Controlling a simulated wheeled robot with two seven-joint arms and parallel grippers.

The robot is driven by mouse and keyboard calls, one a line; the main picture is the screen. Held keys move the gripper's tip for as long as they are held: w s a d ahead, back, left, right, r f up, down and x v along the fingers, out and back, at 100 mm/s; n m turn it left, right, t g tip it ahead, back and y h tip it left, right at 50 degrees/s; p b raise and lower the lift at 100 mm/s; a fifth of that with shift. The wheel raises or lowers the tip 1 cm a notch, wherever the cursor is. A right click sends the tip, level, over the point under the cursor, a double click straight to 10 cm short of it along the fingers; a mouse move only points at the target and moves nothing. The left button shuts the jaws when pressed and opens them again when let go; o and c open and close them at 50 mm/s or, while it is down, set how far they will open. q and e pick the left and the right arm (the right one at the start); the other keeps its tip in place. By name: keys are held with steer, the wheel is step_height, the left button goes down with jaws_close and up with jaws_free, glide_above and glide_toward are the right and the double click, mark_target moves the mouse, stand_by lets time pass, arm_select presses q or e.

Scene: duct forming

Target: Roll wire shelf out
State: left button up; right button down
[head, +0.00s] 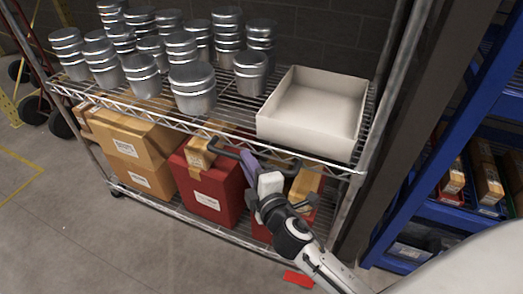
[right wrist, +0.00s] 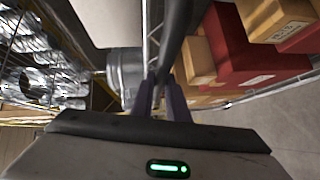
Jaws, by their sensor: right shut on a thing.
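The wire shelf (head: 150,117) is a chrome wire rack whose upper deck holds several metal canisters (head: 192,88) and an open white bin (head: 312,112). In the right wrist view the fingers (right wrist: 161,98) close on the bar. My left gripper is not in view.
Cardboard boxes (head: 130,140) and red boxes (head: 212,190) stand on the lower deck. A dark post and a blue rack (head: 450,130) stand at the right. A red item (head: 298,279) lies on the floor. The floor at left front is clear.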

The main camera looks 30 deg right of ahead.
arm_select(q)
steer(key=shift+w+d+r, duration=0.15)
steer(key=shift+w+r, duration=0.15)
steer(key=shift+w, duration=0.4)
arm_select(e)
steer(key=s+a, duration=0.2)
steer(key=a, duration=0.1)
steer(key=shift+s+a+f, duration=0.1)
steer(key=shift+a+f, duration=0.05)
steer(key=shift+f, duration=0.05)
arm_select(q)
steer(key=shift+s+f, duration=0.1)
arm_select(e)
steer(key=c, duration=1.7)
jaws_free()
steer(key=shift+f, duration=0.1)
steer(key=shift+c, duration=0.2)
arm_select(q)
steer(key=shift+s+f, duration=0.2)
arm_select(e)
steer(key=shift+r, duration=0.2)
